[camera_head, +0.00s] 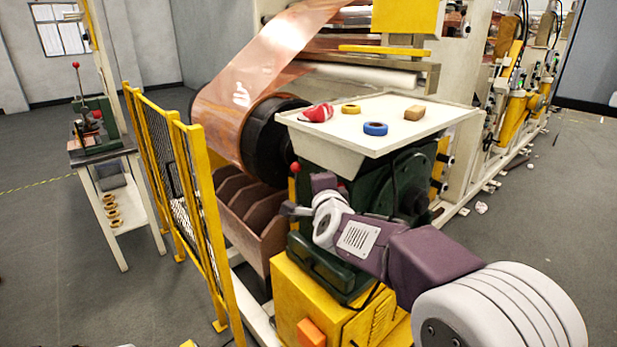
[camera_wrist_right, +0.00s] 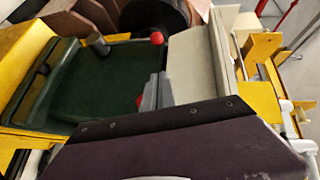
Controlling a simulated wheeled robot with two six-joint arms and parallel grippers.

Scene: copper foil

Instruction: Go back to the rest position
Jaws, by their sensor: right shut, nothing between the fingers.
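My right arm reaches in from the lower right of the head view. Its gripper (camera_head: 290,209) is in front of the dark green machine body (camera_head: 318,268), below the white tray's front edge. The gripper is shut and empty; its grey fingers also show in the right wrist view (camera_wrist_right: 153,92). A lever with a red ball knob (camera_wrist_right: 157,38) is just beyond the fingers in that view, and I cannot tell whether they touch. My left gripper is in neither view.
A yellow fence (camera_head: 183,180) stands left. Copper foil (camera_head: 245,90) runs behind. Floor at right is mostly open.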

